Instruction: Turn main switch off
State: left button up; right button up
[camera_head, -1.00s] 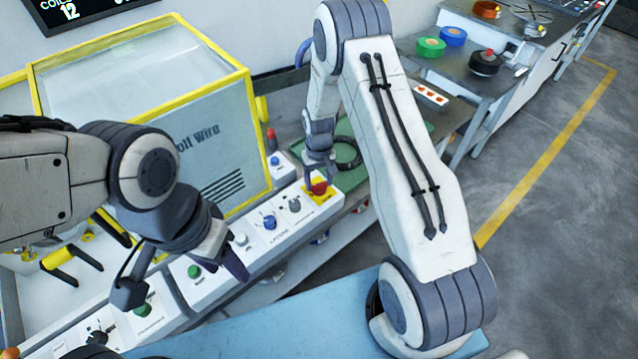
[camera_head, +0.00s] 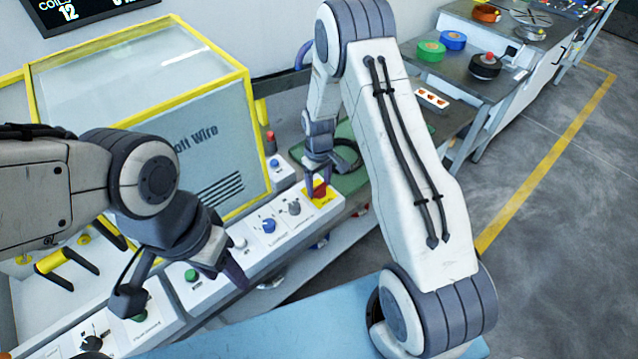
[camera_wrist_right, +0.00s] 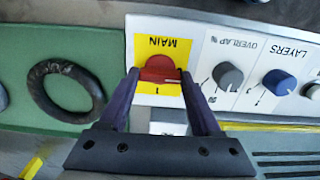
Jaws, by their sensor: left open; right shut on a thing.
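The main switch is a red knob (camera_head: 319,189) on a yellow plate at the far right end of the white control panel in the head view. In the right wrist view the red knob (camera_wrist_right: 160,69) sits on the yellow plate marked MAIN, upside down in that picture. My right gripper (camera_head: 316,184) is at the knob, its two fingers (camera_wrist_right: 160,78) on either side, shut on it. My left gripper (camera_head: 182,284) is open and empty above the panel's left part, near the green button (camera_head: 192,275).
Grey overlap (camera_wrist_right: 228,76) and blue layers (camera_wrist_right: 279,83) knobs stand beside the main switch. A black coil (camera_wrist_right: 66,90) lies on the green mat (camera_wrist_right: 25,60). The yellow-framed machine cover (camera_head: 150,130) stands behind the panel.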

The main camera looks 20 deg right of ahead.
aim_at(319, 186)
jog(key=o, duration=1.4)
jog(key=shift+r, duration=0.15)
notch_tip(319, 186, up, 10)
jog(key=shift+r+b, duration=0.15)
jog(key=shift+b, duration=0.9)
